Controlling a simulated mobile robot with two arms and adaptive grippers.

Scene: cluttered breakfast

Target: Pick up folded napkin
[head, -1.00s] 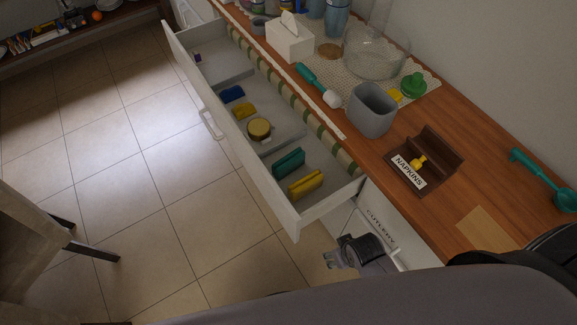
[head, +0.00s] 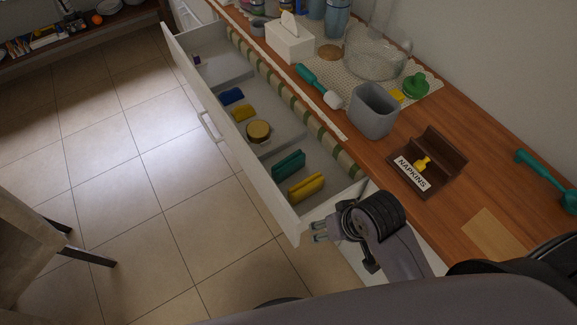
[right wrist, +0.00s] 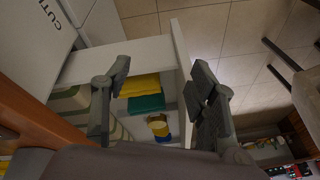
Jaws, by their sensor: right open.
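Folded cloths that look like napkins stand in the open drawer (head: 200,122). A yellow folded napkin (head: 306,187) is at the near end, with a teal folded napkin (head: 288,165) beside it. Farther along are a smaller yellow cloth (head: 243,112) and a blue one (head: 231,96). My right gripper (head: 320,231) is open and empty, just off the drawer's near end, apart from the napkins. In the right wrist view its fingers (right wrist: 161,82) spread on either side of the near yellow napkin (right wrist: 139,86) and the teal one (right wrist: 146,104). My left gripper is not in view.
A round yellow-topped container (head: 258,131) sits in the drawer's middle compartment. The wooden counter (head: 400,215) runs along the drawer's right, holding a grey bin (head: 373,111) and a napkin holder (head: 440,160). Open floor (head: 150,190) lies left. A chair (head: 30,230) stands far left.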

